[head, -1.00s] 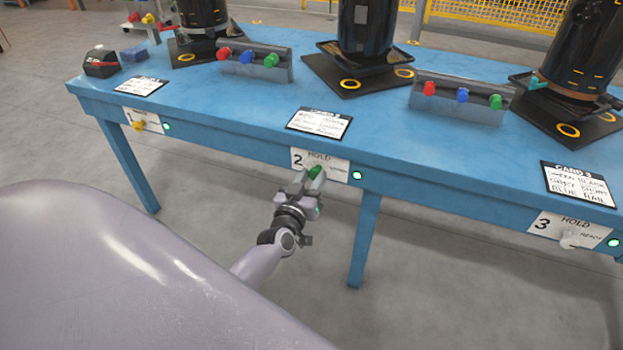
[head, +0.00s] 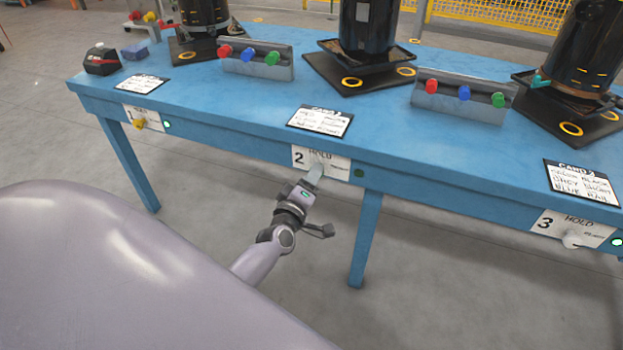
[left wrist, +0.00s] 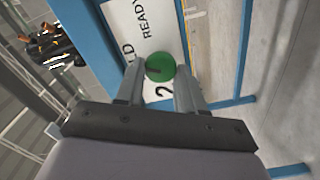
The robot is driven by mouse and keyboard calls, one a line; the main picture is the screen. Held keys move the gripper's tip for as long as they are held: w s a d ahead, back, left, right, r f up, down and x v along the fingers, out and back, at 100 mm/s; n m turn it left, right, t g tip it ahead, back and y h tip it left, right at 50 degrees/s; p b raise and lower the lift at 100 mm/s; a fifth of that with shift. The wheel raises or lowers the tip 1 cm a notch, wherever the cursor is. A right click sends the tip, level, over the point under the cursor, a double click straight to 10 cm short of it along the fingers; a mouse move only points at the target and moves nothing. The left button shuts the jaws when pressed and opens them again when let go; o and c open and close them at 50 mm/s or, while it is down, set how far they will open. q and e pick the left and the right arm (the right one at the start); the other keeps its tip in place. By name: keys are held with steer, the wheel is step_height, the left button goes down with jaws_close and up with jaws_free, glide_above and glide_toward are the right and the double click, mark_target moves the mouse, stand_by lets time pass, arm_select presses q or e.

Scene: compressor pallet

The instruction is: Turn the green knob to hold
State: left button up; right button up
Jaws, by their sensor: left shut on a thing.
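The green knob (left wrist: 160,68) sits on the white number 2 plate (head: 338,166) on the table's front edge, marked HOLD and READY. In the left wrist view the knob lies between the two fingers of my left gripper (left wrist: 160,80), which is shut on it. A dark line shows on the knob's face. In the head view my left gripper (head: 313,176) reaches up to the plate and hides the knob. The round lamp (head: 359,174) beside plate 2 is dark. My right gripper is not in view.
A yellow knob (head: 139,124) on plate 1 and a white knob (head: 571,240) on plate 3 have lit green lamps beside them. The blue table (head: 230,110) carries cards, valve blocks and black compressors. A blue leg (head: 365,240) stands right of my gripper.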

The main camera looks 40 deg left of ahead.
arm_select(q)
steer(key=n+b, duration=0.1)
steer(key=n, duration=0.3)
steer(key=shift+f+n, duration=0.15)
steer(key=shift+n, duration=0.25)
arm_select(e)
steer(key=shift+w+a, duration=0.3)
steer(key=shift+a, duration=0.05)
arm_select(q)
steer(key=shift+n, duration=0.3)
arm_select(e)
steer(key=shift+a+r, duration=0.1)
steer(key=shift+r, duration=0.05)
arm_select(q)
steer(key=o, duration=1)
steer(key=shift+p+v, duration=0.6)
steer(key=shift+v, duration=3)
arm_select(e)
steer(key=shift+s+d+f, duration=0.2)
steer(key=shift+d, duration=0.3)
